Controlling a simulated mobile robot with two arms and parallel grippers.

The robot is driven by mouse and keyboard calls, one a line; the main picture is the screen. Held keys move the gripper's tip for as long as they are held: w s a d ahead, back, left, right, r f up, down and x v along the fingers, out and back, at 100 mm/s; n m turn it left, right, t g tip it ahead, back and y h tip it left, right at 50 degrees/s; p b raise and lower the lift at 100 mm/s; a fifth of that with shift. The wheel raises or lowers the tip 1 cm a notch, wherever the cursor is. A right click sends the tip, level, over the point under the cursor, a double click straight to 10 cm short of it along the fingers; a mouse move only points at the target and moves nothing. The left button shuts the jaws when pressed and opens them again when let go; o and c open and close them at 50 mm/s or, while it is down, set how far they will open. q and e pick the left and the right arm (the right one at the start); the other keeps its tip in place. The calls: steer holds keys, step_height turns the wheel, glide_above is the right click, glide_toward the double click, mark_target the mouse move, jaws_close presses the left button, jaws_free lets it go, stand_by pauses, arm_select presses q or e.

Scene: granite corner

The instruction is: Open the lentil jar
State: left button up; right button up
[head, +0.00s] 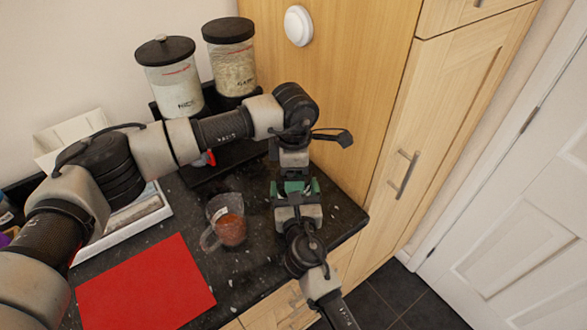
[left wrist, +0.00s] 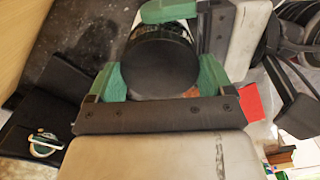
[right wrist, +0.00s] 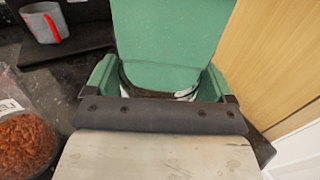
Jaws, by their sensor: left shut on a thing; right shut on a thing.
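The jar is mostly hidden between my two grippers near the counter's right edge. Its round black lid (left wrist: 160,65) shows in the left wrist view. My left gripper (head: 294,184) comes down from above, and its green fingers are shut on the lid's two sides. My right gripper (head: 298,201) reaches in from the front, shut on the jar's body below the lid. The lid appears seated on the jar; I cannot see a gap. The contents and label are hidden.
A measuring jug (head: 228,222) with reddish contents stands close left of the grippers. A red mat (head: 145,287) lies front left. Two black-lidded jars, (head: 175,85) and (head: 233,65), stand behind. A grey mug (right wrist: 40,22) with a red handle is at the back. A tall wooden cabinet (head: 350,70) bounds the right.

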arm_select(q)
steer(key=n, duration=0.4)
steer(key=shift+n, duration=0.3)
steer(key=n, duration=0.4)
steer(key=shift+r+n, duration=0.1)
steer(key=shift+n, duration=0.2)
steer(key=n, duration=0.6)
steer(key=shift+n, duration=0.3)
steer(key=n, duration=0.6)
steer(key=shift+n, duration=0.3)
steer(key=n, duration=0.7)
steer(key=shift+r, duration=0.15)
steer(key=shift+r, duration=1)
